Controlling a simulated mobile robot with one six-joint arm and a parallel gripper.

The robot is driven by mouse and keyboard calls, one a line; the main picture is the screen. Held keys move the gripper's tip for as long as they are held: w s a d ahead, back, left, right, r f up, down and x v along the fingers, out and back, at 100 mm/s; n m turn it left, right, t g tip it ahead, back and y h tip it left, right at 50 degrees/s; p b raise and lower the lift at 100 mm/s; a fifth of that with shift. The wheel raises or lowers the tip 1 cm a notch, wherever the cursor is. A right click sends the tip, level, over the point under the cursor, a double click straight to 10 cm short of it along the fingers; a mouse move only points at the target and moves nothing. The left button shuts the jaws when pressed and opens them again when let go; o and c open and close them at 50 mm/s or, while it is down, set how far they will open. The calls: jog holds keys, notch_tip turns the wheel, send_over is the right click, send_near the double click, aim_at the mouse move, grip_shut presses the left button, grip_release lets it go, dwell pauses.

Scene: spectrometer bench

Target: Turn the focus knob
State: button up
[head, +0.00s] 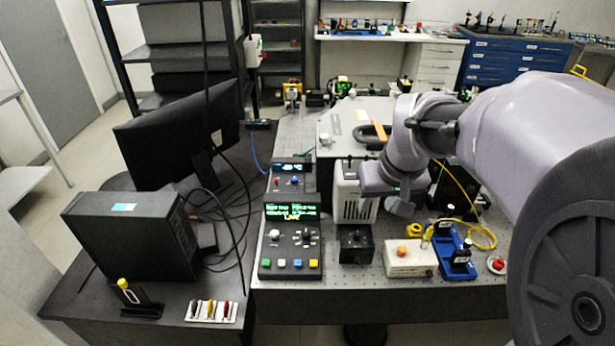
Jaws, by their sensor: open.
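Several knobs show in the head view, and no label marks one as the focus knob. A control unit (292,262) with a lit green display carries a pale round knob (274,234) and a darker knob (306,237). To its right a small black box (355,243) has a dark knob on its front. My gripper (384,200) is above and behind this box, beside a white vented unit (356,197). Its jaws are open and small in view, and I see nothing held. My arm hides part of the bench behind it.
A white box with an orange button (408,257), a blue rack (455,254) and a yellow cable (470,200) are right of the black box. A monitor (180,130) and a black computer case (130,235) stand left. The bench's front edge is mostly clear.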

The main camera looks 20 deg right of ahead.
aim_at(358, 233)
jog(key=b+x, duration=0.2)
jog(key=x, duration=0.3)
jog(key=b+x, duration=0.2)
jog(key=x, duration=0.4)
jog(key=b+x, duration=0.2)
jog(key=x, duration=0.4)
jog(key=shift+s+a, duration=0.1)
jog(key=shift+a, duration=0.2)
grip_shut()
